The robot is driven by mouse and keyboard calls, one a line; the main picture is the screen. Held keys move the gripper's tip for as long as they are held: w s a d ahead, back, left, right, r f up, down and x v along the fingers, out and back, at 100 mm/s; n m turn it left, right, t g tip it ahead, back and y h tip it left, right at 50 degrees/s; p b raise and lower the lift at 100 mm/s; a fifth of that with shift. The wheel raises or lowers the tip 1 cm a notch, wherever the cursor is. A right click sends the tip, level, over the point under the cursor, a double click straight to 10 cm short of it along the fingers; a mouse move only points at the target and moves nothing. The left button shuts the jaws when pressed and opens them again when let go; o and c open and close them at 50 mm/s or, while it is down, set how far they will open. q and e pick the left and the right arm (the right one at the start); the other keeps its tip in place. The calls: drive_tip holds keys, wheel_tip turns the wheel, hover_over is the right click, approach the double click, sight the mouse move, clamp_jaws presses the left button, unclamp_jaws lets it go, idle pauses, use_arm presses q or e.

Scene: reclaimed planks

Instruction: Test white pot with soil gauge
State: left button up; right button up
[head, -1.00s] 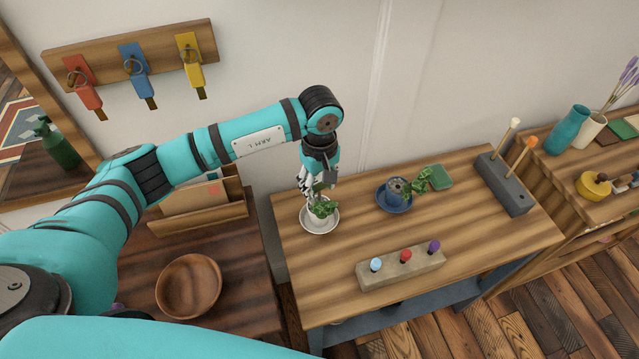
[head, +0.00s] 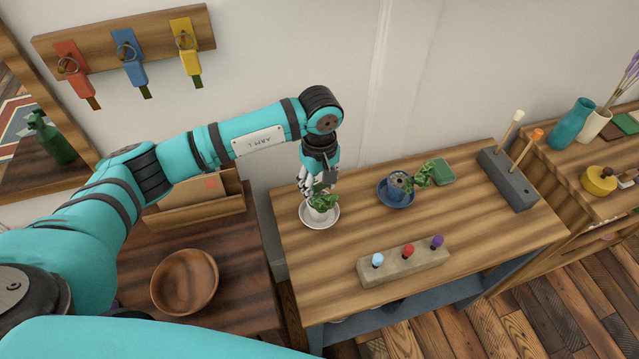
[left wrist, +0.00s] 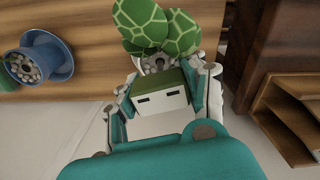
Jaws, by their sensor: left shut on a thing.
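The white pot (head: 322,215) stands upright on a white saucer (head: 306,221) at the left end of the plank table and holds a green leafy plant. In the left wrist view its patterned leaves (left wrist: 180,32) show beyond the fingers. My left gripper (head: 320,186) is right over this pot, pointing down. It is shut on a small green and white block with two dark slots, which looks like the soil gauge (left wrist: 160,98). The gauge's lower end is hidden, so I cannot tell whether it is in the soil. My right gripper is not in view.
A blue pot (head: 396,186) with a drooping plant stands on a blue saucer. A wooden bowl (head: 185,282) is at left.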

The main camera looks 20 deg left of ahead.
use_arm(q)
drive_tip(key=shift+f+b, duration=1.1)
drive_tip(key=shift+f, duration=0.1)
drive_tip(key=o, duration=1.2)
drive_tip(key=shift+r, duration=0.1)
wheel_tip(320, 180, up, 12)
